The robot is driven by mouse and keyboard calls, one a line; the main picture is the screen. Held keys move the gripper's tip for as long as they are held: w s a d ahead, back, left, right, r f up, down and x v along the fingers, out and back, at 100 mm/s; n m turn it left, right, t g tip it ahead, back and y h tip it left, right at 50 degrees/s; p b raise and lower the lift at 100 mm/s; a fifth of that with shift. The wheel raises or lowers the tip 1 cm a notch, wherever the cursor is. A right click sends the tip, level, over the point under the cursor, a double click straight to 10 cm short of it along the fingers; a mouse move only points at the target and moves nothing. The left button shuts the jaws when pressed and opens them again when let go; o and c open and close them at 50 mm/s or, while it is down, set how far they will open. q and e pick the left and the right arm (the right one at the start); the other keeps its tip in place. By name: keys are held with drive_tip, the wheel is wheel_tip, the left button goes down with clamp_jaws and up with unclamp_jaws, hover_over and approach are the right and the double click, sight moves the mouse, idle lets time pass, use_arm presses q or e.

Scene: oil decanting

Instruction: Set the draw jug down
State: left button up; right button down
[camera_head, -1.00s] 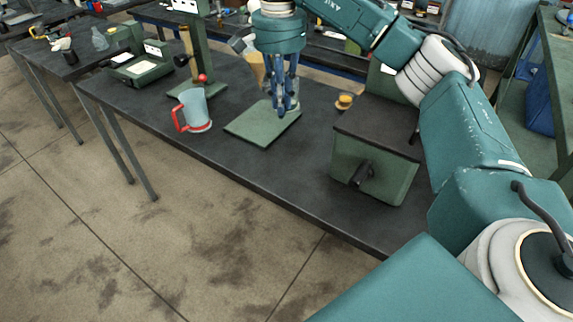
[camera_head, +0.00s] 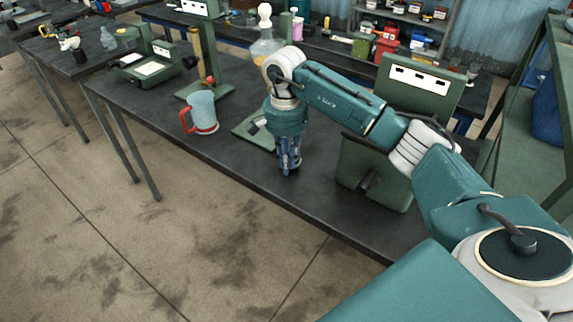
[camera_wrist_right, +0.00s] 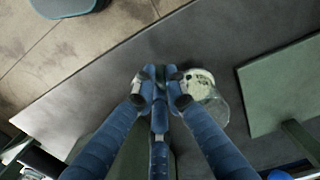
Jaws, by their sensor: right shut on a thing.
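My right gripper (camera_head: 288,168) points straight down low over the front part of the dark workbench (camera_head: 225,165). In the right wrist view its fingers (camera_wrist_right: 160,88) are closed together. A see-through jug (camera_wrist_right: 218,108) with a pale, speckled patch near its rim is right beside the fingertips; the gripper is shut on it, with the grip point mostly hidden. I cannot tell whether its base touches the bench. In the head view the gripper and wrist largely hide this jug. A pale blue jug with a red handle (camera_head: 203,112) stands upright further left. My left gripper is out of view.
A flat green plate (camera_head: 243,128) lies left of my gripper. A green stand (camera_head: 208,90) and a stoppered flask of amber liquid (camera_head: 264,48) are behind. A green box (camera_head: 385,185) is at the right. The front bench strip left of my gripper is clear.

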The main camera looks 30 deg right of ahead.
wheel_tip(320, 180, down, 2)
drive_tip(key=shift+f, duration=0.25)
drive_tip(key=c, duration=1.8)
unclamp_jaws()
drive_tip(key=shift+r, duration=0.1)
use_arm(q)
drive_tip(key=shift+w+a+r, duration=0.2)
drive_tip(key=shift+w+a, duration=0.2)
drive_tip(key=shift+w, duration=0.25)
use_arm(e)
drive_tip(key=shift+o, duration=0.2)
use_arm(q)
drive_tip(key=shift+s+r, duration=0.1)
use_arm(e)
drive_tip(key=shift+r, duration=0.1)
